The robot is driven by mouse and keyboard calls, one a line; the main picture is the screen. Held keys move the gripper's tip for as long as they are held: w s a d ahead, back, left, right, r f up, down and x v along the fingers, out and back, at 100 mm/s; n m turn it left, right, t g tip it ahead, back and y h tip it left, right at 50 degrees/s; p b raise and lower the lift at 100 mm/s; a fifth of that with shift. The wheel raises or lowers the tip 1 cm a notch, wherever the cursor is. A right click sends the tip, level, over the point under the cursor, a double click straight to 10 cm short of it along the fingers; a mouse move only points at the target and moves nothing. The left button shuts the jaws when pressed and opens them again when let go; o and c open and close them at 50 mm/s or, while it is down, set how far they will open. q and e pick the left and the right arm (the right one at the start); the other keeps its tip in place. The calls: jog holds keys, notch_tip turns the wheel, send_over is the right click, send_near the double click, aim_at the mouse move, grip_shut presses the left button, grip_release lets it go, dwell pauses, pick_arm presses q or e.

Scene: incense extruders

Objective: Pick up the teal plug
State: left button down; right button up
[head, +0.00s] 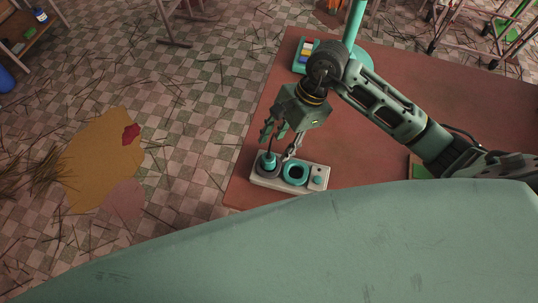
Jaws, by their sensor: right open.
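A small teal plug (268,161) with a dark upright stem sits at the left end of a pale grey block (312,184) near the front left corner of the brown table. My right gripper (278,145) reaches down over that end of the block. Its fingers are apart, one toward the left of the plug's stem and one toward its right. I cannot tell whether either finger touches the plug. My left gripper is not in view.
A teal post (353,25) and a box with coloured pieces (303,57) stand farther back on the table (260,128). The table's left edge is close, with straw-strewn floor beyond.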

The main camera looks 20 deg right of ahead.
aim_at(272, 157)
jog(key=p+x, duration=0.3)
jog(key=x, duration=0.3)
jog(key=shift+f+p, duration=0.15)
jog(key=shift+p, duration=0.2)
jog(key=shift+a+f, duration=0.15)
jog(key=shift+f, duration=0.3)
grip_shut()
jog(key=shift+w, duration=0.1)
